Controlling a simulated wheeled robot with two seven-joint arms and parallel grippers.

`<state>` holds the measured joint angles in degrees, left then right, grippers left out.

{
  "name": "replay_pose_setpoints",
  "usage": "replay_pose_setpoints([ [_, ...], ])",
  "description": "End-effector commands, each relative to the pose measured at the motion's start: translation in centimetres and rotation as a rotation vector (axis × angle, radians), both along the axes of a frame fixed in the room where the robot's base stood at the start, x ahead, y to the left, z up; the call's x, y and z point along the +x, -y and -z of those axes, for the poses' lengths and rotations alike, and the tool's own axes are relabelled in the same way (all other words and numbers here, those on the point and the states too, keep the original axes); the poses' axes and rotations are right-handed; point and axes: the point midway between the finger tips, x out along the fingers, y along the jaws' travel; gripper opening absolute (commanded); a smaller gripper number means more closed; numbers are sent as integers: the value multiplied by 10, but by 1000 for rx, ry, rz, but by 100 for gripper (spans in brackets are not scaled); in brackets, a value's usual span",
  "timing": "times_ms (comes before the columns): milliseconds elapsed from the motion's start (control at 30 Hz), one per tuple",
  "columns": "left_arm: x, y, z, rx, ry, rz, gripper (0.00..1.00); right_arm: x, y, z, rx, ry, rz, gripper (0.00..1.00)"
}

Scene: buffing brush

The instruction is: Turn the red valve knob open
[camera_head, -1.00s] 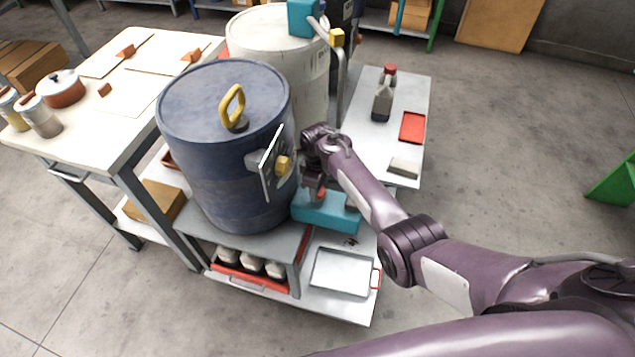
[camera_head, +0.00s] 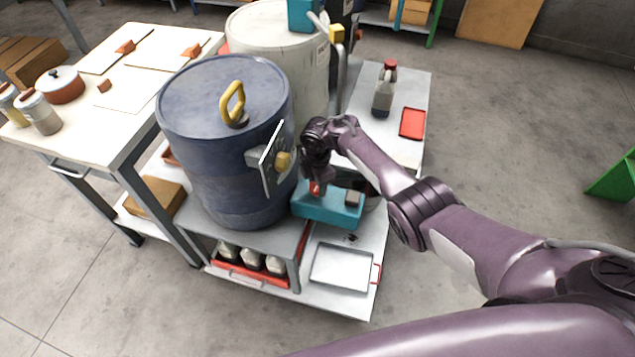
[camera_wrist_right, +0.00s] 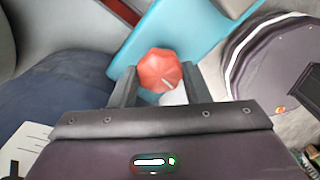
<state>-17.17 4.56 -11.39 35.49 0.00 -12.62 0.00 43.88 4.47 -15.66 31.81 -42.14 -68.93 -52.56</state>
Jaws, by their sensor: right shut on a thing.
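In the head view the knob (camera_head: 315,188) shows as a small red patch just under my right gripper (camera_head: 317,180), by the teal block (camera_head: 330,207) beside the blue drum. My own wrist hides part of the knob there. My left gripper is not in view.
A metal tray (camera_head: 342,268) lies below. A bottle (camera_head: 384,92) and red tray (camera_head: 412,123) stand on the shelf behind.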

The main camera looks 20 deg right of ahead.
Motion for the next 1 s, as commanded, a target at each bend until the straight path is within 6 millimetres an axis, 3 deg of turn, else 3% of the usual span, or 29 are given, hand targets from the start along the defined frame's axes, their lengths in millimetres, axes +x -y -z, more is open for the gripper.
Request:
replay_pose_setpoints([
  [300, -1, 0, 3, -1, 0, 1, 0, 0, 0, 1, 0, -1, -108, 20],
  [800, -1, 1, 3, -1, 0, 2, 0, -1, 0, 1, 0, -1, -127, 20],
  [833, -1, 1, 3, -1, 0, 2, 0, -1, 0, 0, 0, -1, -127, 44],
  [1000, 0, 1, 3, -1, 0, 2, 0, 0, 0, 0, 0, -1, -126, 64],
])
